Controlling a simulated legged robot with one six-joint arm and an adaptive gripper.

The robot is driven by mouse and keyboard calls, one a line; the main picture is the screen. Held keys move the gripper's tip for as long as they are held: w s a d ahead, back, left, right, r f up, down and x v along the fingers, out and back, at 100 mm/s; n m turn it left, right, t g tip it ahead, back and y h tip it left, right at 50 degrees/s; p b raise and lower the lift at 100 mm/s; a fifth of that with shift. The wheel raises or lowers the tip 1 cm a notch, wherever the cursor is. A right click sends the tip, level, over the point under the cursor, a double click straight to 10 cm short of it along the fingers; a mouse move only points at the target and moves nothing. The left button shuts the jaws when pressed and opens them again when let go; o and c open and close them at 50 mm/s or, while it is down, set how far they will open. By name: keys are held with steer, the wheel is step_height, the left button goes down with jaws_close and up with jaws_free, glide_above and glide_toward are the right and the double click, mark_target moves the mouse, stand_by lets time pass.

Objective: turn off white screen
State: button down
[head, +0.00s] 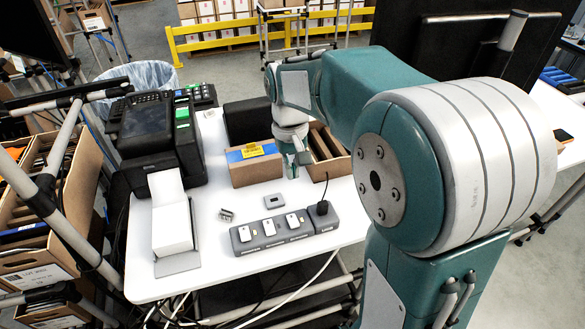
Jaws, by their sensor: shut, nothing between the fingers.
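No lit white screen is clearly visible. A black terminal (148,125) with a dark display and green buttons stands at the left of the white table. A grey strip (284,231) near the table's front holds several white-faced modules and a black plug with a cable. A small grey square device (273,203) lies behind it. My gripper (302,158) is shut and empty, pointing down beside the brown carton with blue and yellow tape (254,164). Its fingertips are small and partly hard to make out. Whether it touches the carton cannot be told.
A white paper stack on a stand (170,222) sits at the left of the table (215,278). An open brown carton (328,150) is right of my gripper. A large black monitor (455,45) stands at the upper right. The table front is partly clear.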

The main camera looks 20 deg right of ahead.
mark_target(293, 223)
steer(key=shift+s+a+r, duration=0.2)
steer(key=shift+a, duration=0.1)
steer(key=shift+f, duration=0.1)
steer(key=f, duration=0.4)
steer(key=s+f, duration=0.1)
steer(key=f, duration=0.4)
steer(key=s+f, duration=0.1)
steer(key=f, duration=0.3)
steer(key=shift+f, duration=0.35)
